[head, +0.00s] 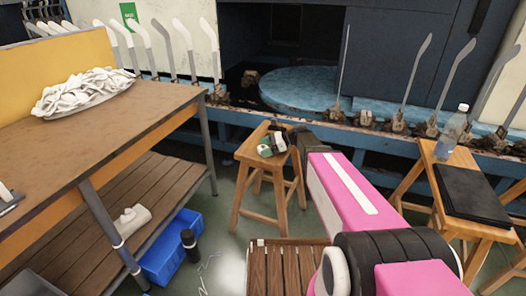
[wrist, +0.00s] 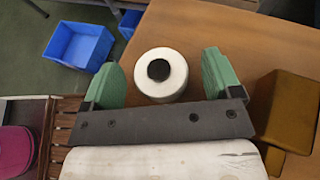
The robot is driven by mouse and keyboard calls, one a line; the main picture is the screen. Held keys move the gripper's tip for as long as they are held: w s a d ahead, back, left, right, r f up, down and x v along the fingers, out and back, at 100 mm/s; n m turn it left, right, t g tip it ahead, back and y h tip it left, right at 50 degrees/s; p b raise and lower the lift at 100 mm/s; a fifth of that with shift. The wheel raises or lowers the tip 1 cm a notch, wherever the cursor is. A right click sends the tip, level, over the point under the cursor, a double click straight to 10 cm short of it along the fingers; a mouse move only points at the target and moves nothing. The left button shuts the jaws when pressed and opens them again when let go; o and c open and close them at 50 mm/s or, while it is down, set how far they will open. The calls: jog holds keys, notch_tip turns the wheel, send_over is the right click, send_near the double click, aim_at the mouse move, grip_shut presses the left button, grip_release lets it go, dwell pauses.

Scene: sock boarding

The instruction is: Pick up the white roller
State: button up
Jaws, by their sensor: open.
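The white roller (wrist: 172,88) shows in the wrist view as a round white body with a black centre on its end. It stands over a brown wooden surface (wrist: 240,32). My gripper (wrist: 162,62) is open, with one green finger on each side of the roller. Gaps show between the roller and both fingers, so it is not gripped. In the head view my gripper (head: 272,147) is over the wooden stool (head: 246,152). The roller is too small and too covered there to tell clearly from the fingers.
A blue bin (head: 172,262) and a dark cylinder (head: 189,241) stand on the floor left of the stool. A workbench (head: 100,135) is at the left. A brownish-gold block (wrist: 285,112) lies close right of my gripper. A water bottle (head: 449,134) stands on the right stool.

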jog(key=shift+a, duration=0.1)
jog(key=c, duration=1)
jog(key=shift+c, duration=0.2)
jog(key=shift+r, duration=0.1)
